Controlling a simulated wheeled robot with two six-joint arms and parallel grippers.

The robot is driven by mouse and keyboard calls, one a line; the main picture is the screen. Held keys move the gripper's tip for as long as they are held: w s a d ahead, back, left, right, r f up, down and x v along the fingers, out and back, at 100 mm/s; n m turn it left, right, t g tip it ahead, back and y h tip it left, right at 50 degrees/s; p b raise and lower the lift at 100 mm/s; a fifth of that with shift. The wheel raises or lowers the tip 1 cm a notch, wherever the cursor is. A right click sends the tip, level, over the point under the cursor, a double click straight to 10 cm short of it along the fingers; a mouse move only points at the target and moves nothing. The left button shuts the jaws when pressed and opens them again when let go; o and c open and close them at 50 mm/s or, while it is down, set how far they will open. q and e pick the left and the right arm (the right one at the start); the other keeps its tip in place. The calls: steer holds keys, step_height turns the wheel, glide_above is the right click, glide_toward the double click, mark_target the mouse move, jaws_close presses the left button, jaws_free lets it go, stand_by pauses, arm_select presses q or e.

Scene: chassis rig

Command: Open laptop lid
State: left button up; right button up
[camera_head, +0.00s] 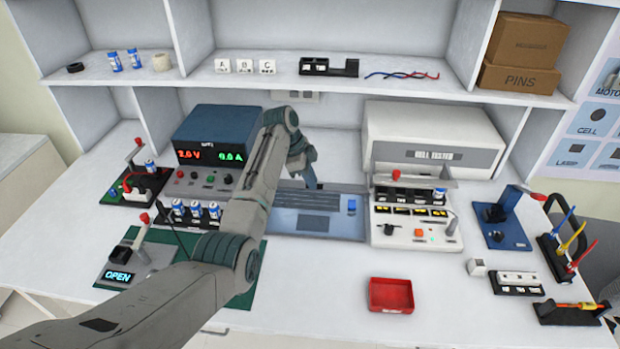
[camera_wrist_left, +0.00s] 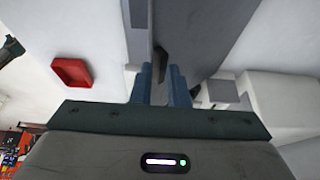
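The laptop (camera_head: 313,222) lies on the bench with its keyboard and touchpad uncovered. Its lid is hard to make out behind my left arm. My left gripper (camera_head: 314,180) is over the laptop's rear edge, pointing down. In the left wrist view, its two blue fingers (camera_wrist_left: 160,85) have a narrow gap between them. A grey panel (camera_wrist_left: 205,30) lies just beyond the fingers. I cannot tell whether they touch it. My right gripper is out of view.
A power supply (camera_head: 215,125) stands left of the laptop and a white cell tester (camera_head: 440,120) right of it. A red tray (camera_head: 391,308) sits in front on the bench, with clear surface to its left. A shelf (camera_head: 330,88) overhangs the back.

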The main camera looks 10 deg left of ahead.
arm_select(q)
steer(key=o, duration=0.3)
steer(key=shift+w+a+f, duration=0.1)
steer(key=shift+w+f, duration=0.15)
steer(key=shift+f, duration=0.15)
steer(key=shift+w+f, duration=0.2)
steer(key=shift+w, duration=0.1)
steer(key=shift+s+r, duration=0.1)
steer(key=shift+r, duration=0.05)
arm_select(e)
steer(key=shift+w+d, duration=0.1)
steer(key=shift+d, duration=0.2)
